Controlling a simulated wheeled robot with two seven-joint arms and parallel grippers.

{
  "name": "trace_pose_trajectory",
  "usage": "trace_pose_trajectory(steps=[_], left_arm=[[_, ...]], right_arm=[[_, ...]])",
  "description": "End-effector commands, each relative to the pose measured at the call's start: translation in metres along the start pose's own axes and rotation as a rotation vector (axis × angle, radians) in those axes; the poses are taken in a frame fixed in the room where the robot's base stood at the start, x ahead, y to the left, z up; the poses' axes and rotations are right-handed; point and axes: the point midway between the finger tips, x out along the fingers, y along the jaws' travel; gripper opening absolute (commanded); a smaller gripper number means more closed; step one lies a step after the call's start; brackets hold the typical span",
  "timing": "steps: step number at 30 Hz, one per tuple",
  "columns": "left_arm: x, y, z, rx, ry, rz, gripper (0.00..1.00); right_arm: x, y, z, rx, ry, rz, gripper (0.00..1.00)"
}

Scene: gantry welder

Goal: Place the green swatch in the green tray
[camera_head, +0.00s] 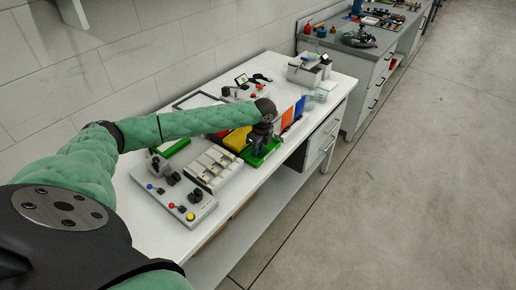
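My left arm, in a green quilted sleeve, reaches across the white bench from the left. Its dark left gripper (259,147) points down over the green tray (271,150) near the bench's front edge. The fingers are small and dark, and I cannot tell whether they are open or shut, or whether they hold anything. They hide part of the green tray. I cannot make out the green swatch for certain. My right gripper is not in view.
A yellow tray (237,139) is beside the green tray. Orange (287,119) and blue (299,108) upright panels stand to its right. A compartmented holder (214,167) and a button panel (179,201) are left. White boxes (304,74) stand at the far end. The floor at right is clear.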

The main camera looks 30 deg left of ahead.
Motion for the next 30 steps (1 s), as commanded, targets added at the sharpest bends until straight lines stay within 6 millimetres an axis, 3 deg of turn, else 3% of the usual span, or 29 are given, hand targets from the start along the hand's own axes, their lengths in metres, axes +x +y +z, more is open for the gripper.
trace_pose_trajectory(steps=[1,3,16,20,30], left_arm=[[0.0,0.0,0.0,0.0,0.0,0.0,0.27],[0.0,0.0,0.0,0.0,0.0,0.0,0.37],[-0.008,-0.001,0.0,0.0,0.001,-0.001,0.37],[-0.024,0.0,0.0,0.001,0.0,-0.001,0.37],[-0.086,-0.001,0.0,-0.001,0.0,-0.002,0.37]], right_arm=[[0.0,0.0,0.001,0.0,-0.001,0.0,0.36],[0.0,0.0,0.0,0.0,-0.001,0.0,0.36],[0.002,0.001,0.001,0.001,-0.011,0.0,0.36],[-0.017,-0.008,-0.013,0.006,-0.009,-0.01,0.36],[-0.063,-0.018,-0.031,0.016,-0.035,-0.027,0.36]])
